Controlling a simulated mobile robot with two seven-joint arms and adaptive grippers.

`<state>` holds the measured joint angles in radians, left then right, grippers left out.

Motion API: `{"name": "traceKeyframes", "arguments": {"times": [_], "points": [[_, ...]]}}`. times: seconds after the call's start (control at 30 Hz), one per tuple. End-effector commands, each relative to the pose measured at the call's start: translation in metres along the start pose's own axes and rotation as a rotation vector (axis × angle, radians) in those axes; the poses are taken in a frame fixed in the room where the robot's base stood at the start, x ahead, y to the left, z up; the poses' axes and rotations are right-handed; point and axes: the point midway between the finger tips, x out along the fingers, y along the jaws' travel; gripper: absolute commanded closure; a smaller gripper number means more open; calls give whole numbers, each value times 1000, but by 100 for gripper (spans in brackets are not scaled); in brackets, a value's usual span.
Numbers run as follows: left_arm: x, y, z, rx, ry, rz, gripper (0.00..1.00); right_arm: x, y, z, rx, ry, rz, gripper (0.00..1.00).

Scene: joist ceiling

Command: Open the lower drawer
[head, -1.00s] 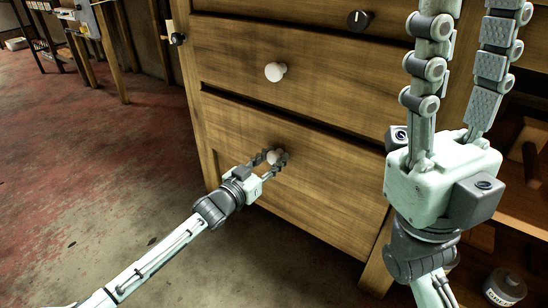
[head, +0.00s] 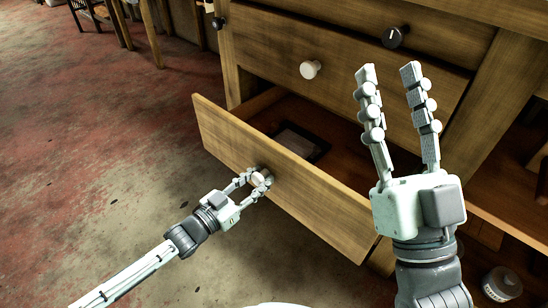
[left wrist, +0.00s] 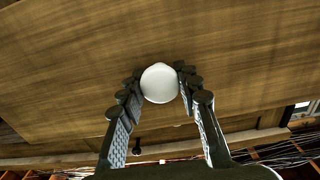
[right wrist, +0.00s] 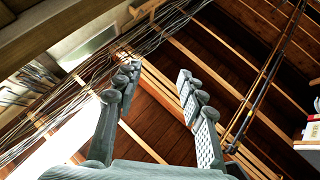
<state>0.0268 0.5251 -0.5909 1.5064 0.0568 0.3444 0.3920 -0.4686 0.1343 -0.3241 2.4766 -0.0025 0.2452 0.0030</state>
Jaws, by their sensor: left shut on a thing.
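The lower drawer (head: 310,215) of the wooden cabinet is pulled well out in the head view. A dark flat tray-like item (head: 300,143) lies inside it. My left gripper (head: 262,178) is shut on the drawer's round white knob (head: 259,174). In the left wrist view the knob (left wrist: 159,83) sits between the fingertips, close against the wooden drawer front (left wrist: 90,60). My right gripper (head: 390,70) is open and empty, raised in front of the cabinet with its fingers up.
The drawer above (head: 345,75) is shut, with a white knob (head: 311,69). A dark knob (head: 396,37) is on the top drawer. A small jar (head: 502,284) stands at the lower right. The floor (head: 90,170) to the left is clear.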

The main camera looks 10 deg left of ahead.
Motion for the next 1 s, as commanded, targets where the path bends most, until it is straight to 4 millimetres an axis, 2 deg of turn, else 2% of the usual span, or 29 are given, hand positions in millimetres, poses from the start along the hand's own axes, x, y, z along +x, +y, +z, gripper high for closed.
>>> {"name": "traceKeyframes", "arguments": {"times": [0.03,0.1,0.4,0.6,0.97,1.0], "points": [[-12,1,-2,-2,-6,1,100,2,-2,5,4,-61,-1,60],[-24,1,-1,-2,-6,1,100,1,-3,17,8,-136,-3,60],[-57,1,0,-1,-3,1,100,-10,-5,51,10,-352,-5,60],[-64,0,1,-1,-2,1,100,-17,1,68,-8,-431,3,60],[-66,0,2,-1,-2,1,100,-18,2,70,-10,-442,4,60],[-66,0,2,-1,-2,1,65,-18,2,70,-10,-442,4,60]]}}
